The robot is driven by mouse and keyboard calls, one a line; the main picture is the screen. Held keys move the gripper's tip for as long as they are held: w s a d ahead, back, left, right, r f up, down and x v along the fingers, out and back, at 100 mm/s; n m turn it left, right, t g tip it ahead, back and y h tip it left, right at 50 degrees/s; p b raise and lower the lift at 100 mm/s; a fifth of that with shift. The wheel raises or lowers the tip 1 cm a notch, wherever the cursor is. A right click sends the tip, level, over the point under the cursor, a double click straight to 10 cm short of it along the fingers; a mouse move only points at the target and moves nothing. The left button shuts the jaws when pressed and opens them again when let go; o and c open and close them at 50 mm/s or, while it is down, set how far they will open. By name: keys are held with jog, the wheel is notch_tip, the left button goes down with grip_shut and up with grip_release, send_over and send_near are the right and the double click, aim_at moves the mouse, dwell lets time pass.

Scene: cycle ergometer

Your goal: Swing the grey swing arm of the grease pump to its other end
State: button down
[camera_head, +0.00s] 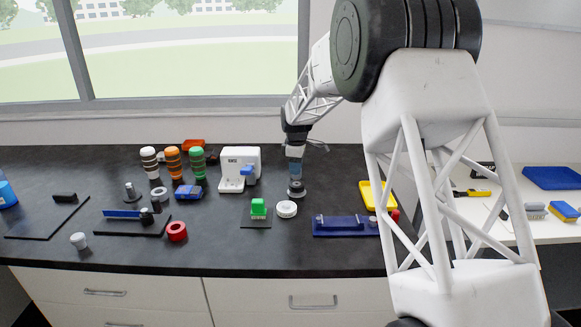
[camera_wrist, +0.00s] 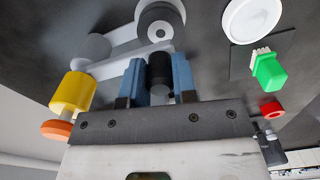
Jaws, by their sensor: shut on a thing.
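My gripper (camera_wrist: 158,80) has its two blue fingers closed around an upright black knob (camera_wrist: 158,68) in the wrist view. The grey swing arm (camera_wrist: 128,62) lies just beyond the fingers, a light grey bar slanting up to the right. Its right end is near a dark round hub with a grey top (camera_wrist: 157,20). A rounded grey piece (camera_wrist: 92,48) stands beside the bar on the left. How the knob joins the bar is partly hidden by the fingers. In the head view my gripper (camera_head: 295,171) points down over a small round grey base (camera_head: 296,190) on the dark counter.
A white disc (camera_head: 286,209) and a green brush (camera_head: 258,209) lie close in front of my gripper. A white machine (camera_head: 240,165) stands to its left. A dark blue fixture (camera_head: 340,226) and a yellow tray (camera_head: 376,195) are to the right. The front-left counter has open patches.

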jog(key=shift+d+n, duration=0.25)
jog(key=shift+n, duration=0.05)
jog(key=c, duration=0.9)
grip_release()
jog(key=shift+r, duration=3.9)
